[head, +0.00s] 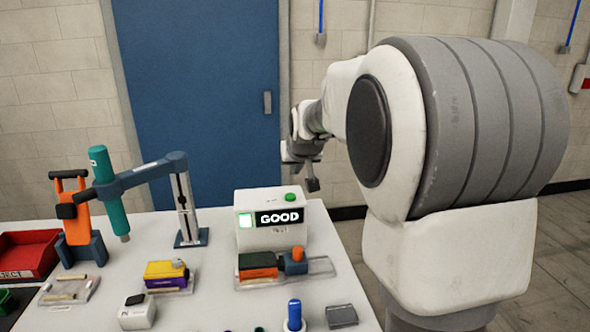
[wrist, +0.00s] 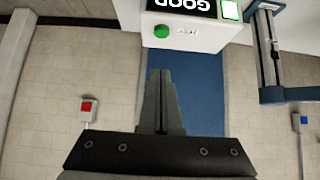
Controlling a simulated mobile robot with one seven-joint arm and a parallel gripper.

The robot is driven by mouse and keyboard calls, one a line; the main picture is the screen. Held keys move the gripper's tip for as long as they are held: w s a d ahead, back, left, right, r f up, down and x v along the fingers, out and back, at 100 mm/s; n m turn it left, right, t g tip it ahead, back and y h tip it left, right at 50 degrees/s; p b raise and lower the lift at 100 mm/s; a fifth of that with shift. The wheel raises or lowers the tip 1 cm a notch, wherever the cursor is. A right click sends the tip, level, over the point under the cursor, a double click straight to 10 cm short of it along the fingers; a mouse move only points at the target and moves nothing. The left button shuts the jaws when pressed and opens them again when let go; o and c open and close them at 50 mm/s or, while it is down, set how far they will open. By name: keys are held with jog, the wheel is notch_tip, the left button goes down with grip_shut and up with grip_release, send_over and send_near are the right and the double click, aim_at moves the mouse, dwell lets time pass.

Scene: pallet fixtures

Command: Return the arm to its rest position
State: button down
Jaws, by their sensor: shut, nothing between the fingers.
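My gripper (head: 309,182) hangs at the end of my arm, above and behind the white tester box, in front of the blue door. In the wrist view my gripper (wrist: 162,75) shows its two grey fingers together, with nothing between them. The white tester box (head: 270,235) stands at the back right of the table, with a lit GOOD display and a green button. It also shows upside down at the top of the wrist view (wrist: 200,35). My gripper is apart from it.
The white table (head: 200,280) holds a teal tool on a blue arm stand (head: 185,210), an orange holder (head: 75,225), a red reject bin (head: 28,255), a yellow and purple part (head: 167,275) and an orange and green part (head: 258,265). A blue door (head: 205,100) stands behind.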

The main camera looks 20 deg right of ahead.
dwell(0.4)
jog(key=s+a+r+n+g+y, duration=0.1)
jog(key=s+a, duration=0.3)
jog(key=s, duration=0.4)
jog(key=s+a+r, duration=0.1)
jog(key=s+a, duration=0.2)
jog(key=s, duration=0.5)
jog(key=s+a+f+g, duration=0.1)
jog(key=s+a+f, duration=0.1)
jog(key=s, duration=0.7)
jog(key=s+a+f+n+g, duration=0.1)
jog(key=s+a+f, duration=0.1)
jog(key=s, duration=0.7)
jog(key=shift+s+a+f+y, duration=0.25)
jog(key=shift+f+y, duration=0.15)
jog(key=shift+f, duration=0.3)
